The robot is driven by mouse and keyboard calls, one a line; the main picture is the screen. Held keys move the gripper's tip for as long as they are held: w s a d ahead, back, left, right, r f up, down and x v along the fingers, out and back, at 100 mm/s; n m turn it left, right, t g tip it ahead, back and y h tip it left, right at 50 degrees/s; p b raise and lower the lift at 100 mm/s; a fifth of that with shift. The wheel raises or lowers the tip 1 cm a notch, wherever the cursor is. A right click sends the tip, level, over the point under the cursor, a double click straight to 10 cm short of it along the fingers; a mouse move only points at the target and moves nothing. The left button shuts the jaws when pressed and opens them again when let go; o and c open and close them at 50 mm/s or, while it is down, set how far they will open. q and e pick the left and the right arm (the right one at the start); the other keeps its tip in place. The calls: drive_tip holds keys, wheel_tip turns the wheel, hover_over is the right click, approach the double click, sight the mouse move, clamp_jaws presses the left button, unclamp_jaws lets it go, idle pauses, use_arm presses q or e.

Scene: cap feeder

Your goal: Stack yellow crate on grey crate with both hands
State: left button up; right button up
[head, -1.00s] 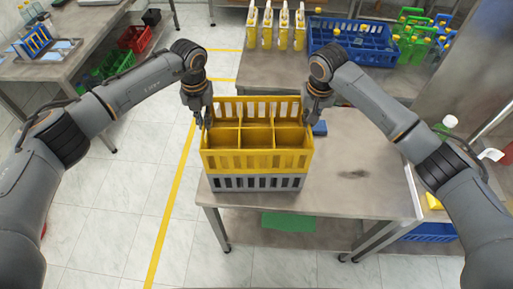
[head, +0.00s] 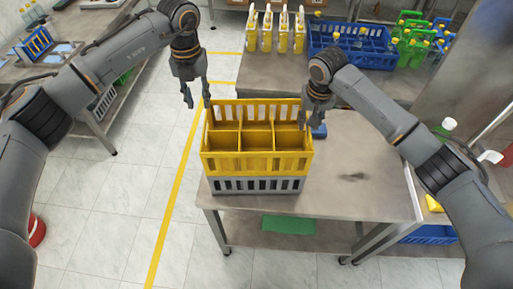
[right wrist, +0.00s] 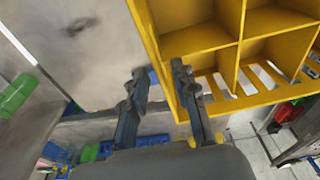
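The yellow crate (head: 257,162), with several open compartments, sits upright on top of the grey crate (head: 257,185) at the left end of the table. The two look lined up from the front. My left gripper (head: 197,104) is open and empty, above and left of the yellow crate, clear of it. My right gripper (head: 311,124) is at the crate's right back corner. In the right wrist view its fingers (right wrist: 160,80) are apart, with one close beside the yellow crate's wall (right wrist: 165,60); whether it touches cannot be told.
The steel table (head: 365,185) is clear to the right of the crates. A back table holds yellow bottles (head: 283,30), a blue crate (head: 352,42) and green bottles (head: 412,35). Floor is free on the left.

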drive_tip(key=shift+r, duration=0.25)
use_arm(q)
drive_tip(key=shift+r, duration=0.9)
use_arm(e)
wheel_tip(320, 180, up, 11)
drive_tip(key=s, duration=0.1)
drive_tip(key=shift+s+r, duration=0.15)
drive_tip(key=shift+s, duration=0.2)
